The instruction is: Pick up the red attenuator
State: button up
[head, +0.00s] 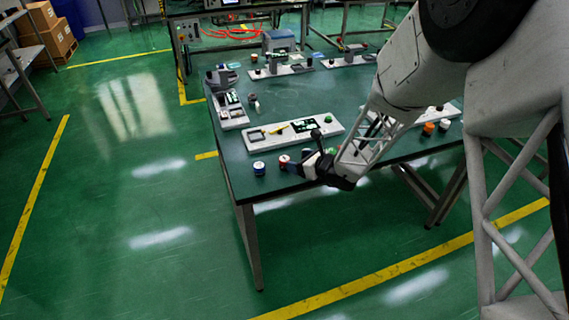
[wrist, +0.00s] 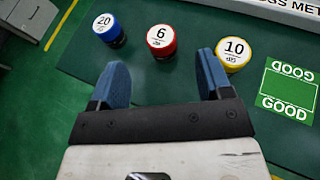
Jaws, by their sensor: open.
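The red attenuator (wrist: 161,41) has a white top marked 6 and stands upright on the dark green table, between a blue attenuator (wrist: 107,29) marked 20 and a yellow attenuator (wrist: 235,53) marked 10. My gripper (wrist: 160,65) is open and empty in the wrist view, its blue fingers apart. The red attenuator appears just beyond the gap between the fingertips, with neither finger seen touching it. In the head view, my gripper (head: 298,165) is at the table's near edge, close to the red attenuator (head: 284,160); the blue attenuator (head: 259,168) stands to its left.
A green card (wrist: 288,92) reading GOOD lies right of the yellow attenuator. A white instrument board (head: 292,134) lies behind the row. Orange and white cylinders (head: 428,128) stand farther right.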

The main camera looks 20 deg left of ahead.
aim_at(284, 158)
jog(key=shift+x, duration=1.3)
jog(key=shift+x, duration=2.6)
jog(key=shift+d+f, duration=0.1)
jog(key=c, duration=1.1)
